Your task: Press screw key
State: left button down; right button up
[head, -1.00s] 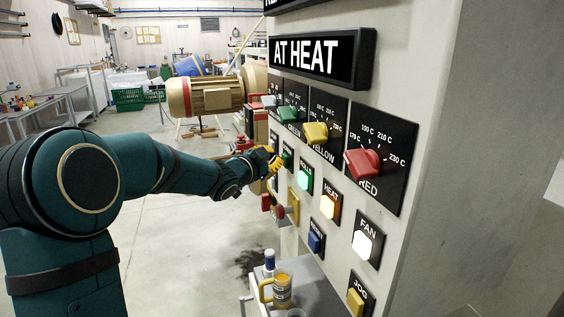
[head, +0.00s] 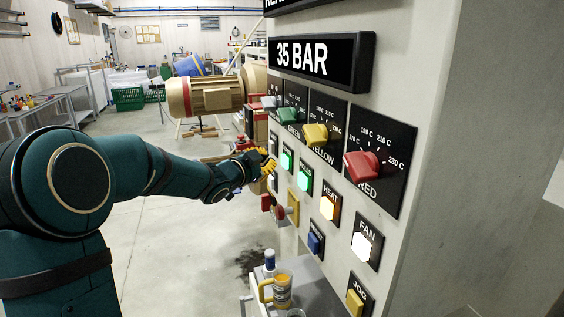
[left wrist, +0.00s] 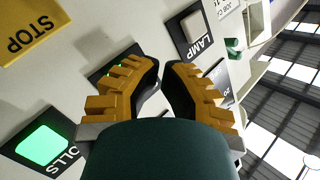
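A lit green key (head: 287,160) on the panel stands just left of the ROLLS key; its label is not readable, so I cannot confirm it says SCREW. In the left wrist view, green glints of a key (left wrist: 121,66) show behind a finger, its label hidden. My left gripper (head: 272,163), with yellow fingers, is just left of the lit key in the head view and appears apart from it. In the left wrist view its fingertips (left wrist: 164,66) are drawn close together with nothing between them. My right gripper is in neither view.
The lit ROLLS key (head: 305,182) is beside the lit green key, with HEAT (head: 327,207) and FAN (head: 362,244) nearer. The LAMP key (left wrist: 192,27) and yellow STOP plate (left wrist: 30,35) flank the fingers. Coloured knobs (head: 315,134) project above. A display (head: 318,60) reads 35 BAR.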

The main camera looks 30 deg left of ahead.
pick_arm(q)
jog(key=s+a, duration=0.2)
jog(key=s+a+p, duration=0.1)
jog(key=s, duration=0.1)
jog(key=shift+s+a+p, duration=0.15)
jog(key=shift+a+p, duration=0.15)
jog(key=shift+a, duration=0.05)
dwell(0.4)
